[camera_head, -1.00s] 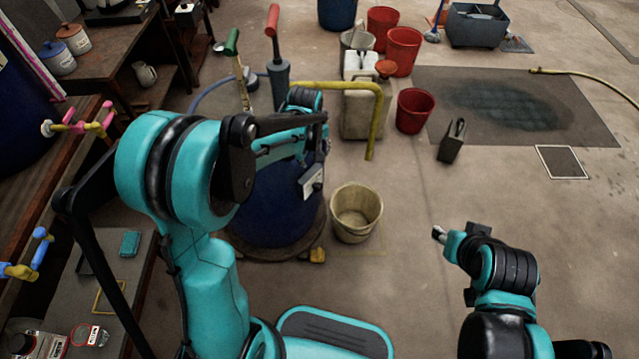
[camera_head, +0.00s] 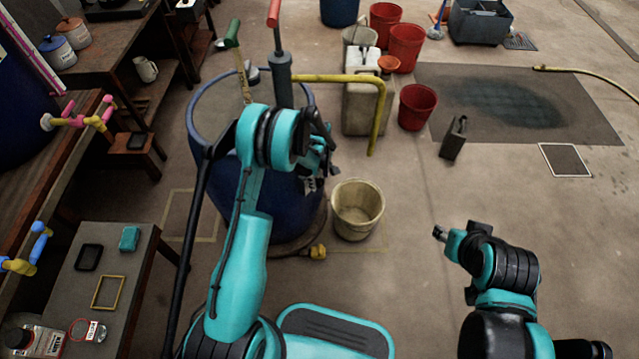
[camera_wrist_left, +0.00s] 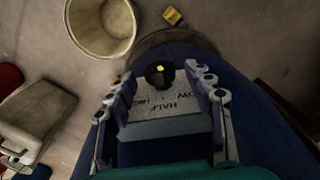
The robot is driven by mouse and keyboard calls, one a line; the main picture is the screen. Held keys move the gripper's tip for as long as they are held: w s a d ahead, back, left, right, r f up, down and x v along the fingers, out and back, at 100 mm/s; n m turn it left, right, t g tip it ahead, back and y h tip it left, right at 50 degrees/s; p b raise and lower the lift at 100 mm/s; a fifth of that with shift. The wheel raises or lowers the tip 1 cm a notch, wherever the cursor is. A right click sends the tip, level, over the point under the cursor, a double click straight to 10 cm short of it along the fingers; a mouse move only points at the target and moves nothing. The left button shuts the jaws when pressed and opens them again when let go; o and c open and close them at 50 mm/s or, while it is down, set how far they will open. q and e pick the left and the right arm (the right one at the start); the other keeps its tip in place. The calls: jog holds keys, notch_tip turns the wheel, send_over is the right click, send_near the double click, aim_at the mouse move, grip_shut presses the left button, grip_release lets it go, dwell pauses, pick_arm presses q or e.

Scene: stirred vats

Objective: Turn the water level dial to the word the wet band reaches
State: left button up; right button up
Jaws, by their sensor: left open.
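The blue vat (camera_head: 222,165) stands in front of me, partly hidden by my left arm. In the left wrist view a black dial knob (camera_wrist_left: 158,77) with a yellow mark sits on a pale plate (camera_wrist_left: 160,128) on the vat's side. The plate carries printed words, upside down; HALF is readable, the others only partly. My left gripper (camera_head: 322,160) is open, its fingers spread on either side of the knob and plate; contact cannot be told. A stick with a green handle (camera_head: 232,35) stands in the vat; no wet band is readable on it. My right gripper (camera_head: 448,236) is away at the right.
A cream bucket (camera_head: 357,208) stands on the floor right of the vat. A yellow pipe (camera_head: 378,120) reaches out above a pale canister (camera_head: 358,108). A low table (camera_head: 130,285) is at the left. Floor between the bucket and my right arm is clear.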

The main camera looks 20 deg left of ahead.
pick_arm(q)
jog(key=shift+f, duration=0.85)
jog(key=c, duration=1.2)
jog(key=shift+w+d+g+y, duration=0.15)
jog(key=shift+w+g+y, duration=0.2)
jog(key=shift+g, duration=0.55)
jog(key=shift+s+g+y, duration=0.15)
jog(key=shift+g+y, duration=0.1)
jog(key=shift+g, duration=0.25)
jog(key=o, duration=1.2)
